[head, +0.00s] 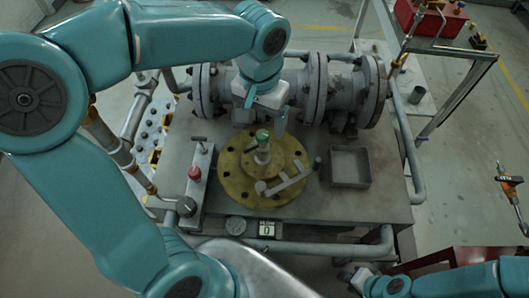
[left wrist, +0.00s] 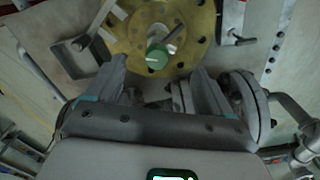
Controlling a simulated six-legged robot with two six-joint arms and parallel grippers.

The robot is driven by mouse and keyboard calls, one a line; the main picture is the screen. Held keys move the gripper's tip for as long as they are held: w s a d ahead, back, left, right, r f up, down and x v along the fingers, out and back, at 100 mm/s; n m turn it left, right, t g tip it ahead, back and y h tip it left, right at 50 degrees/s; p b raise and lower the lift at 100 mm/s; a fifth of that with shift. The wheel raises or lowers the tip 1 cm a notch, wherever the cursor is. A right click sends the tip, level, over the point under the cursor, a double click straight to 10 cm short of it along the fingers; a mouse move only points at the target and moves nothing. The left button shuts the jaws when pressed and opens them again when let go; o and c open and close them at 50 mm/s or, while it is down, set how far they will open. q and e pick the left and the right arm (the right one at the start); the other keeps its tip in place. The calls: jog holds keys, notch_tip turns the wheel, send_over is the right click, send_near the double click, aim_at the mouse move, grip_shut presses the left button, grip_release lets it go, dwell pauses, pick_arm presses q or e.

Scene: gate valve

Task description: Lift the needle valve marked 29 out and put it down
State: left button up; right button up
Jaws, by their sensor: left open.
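A small valve with a green cap (head: 262,138) stands upright in the middle of a round yellow flange (head: 232,180). It also shows in the left wrist view as a green cap (left wrist: 157,56) with a metal stem beside it. I cannot read a 29 on it. My left gripper (head: 262,118) is open and empty, just behind and above the green cap in the head view. In the left wrist view its two fingers (left wrist: 158,84) are spread apart, with the cap ahead of the gap. My right gripper (head: 358,280) is low at the bottom right, and its fingers are unclear.
A grey open tray (head: 350,167) sits right of the flange, apparently empty. A metal bar-like tool (head: 285,183) lies across the flange. A red knob (head: 195,173) stands on the left block. A large grey pipe (head: 338,88) runs behind.

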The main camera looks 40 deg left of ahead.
aim_at(260, 135)
pick_arm(q)
notch_tip(260, 135, down, 3)
jog(key=shift+w+a+f, duration=0.15)
jog(key=shift+s+d+f, duration=0.2)
jog(key=shift+s+f, duration=0.15)
jog(key=f, duration=0.4)
jog(key=shift+w+a+f, duration=0.15)
jog(key=shift+w+a, duration=0.15)
jog(key=shift+s+f, duration=0.1)
jog(key=shift+f, duration=0.2)
jog(key=shift+d, duration=0.1)
grip_shut()
